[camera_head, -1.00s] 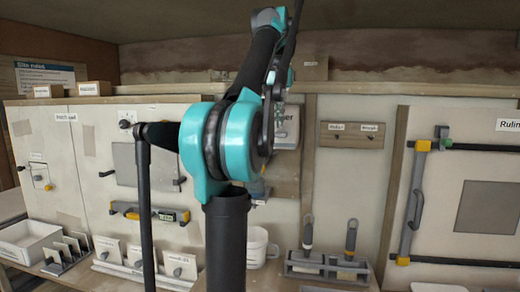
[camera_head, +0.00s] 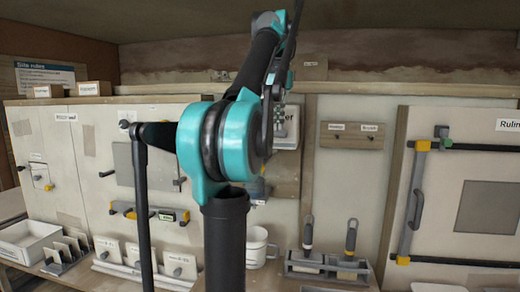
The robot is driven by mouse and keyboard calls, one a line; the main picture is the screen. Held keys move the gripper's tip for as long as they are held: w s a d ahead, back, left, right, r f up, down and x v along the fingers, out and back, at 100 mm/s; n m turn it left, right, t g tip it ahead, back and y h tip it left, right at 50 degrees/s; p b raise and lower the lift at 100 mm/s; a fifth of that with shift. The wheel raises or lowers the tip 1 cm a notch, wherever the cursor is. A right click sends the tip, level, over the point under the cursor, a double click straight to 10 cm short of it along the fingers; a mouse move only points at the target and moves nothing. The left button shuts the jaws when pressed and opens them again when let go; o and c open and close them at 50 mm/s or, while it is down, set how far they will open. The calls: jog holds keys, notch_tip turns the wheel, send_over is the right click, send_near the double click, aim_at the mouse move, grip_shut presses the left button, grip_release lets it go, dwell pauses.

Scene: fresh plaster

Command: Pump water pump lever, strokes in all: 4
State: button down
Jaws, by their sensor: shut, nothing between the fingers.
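My gripper (camera_head: 267,112) is at the end of my arm, in front of a wooden board in the middle of the wall. It is shut and looks empty; its tips are partly hidden behind my arm's big teal joint. A white panel with a partly covered label (camera_head: 287,114) shows just right of the gripper. The water pump lever cannot be made out; my arm covers much of that spot. I cannot tell whether the gripper touches it. A white cup (camera_head: 256,246) stands on the bench below, partly hidden by my arm.
A grey rack with two handled tools (camera_head: 325,266) stands on the bench to the right. A level (camera_head: 150,213) hangs on the left panel. A white tray (camera_head: 28,238) and holders with plates stand at the left. A framed ruling panel (camera_head: 487,205) is at the far right.

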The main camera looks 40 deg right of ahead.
aim_at(278, 132)
jog(key=shift+f, duration=1.6)
jog(key=shift+r, duration=2.25)
jog(key=shift+r, duration=2.5)
jog(key=shift+s, duration=0.1)
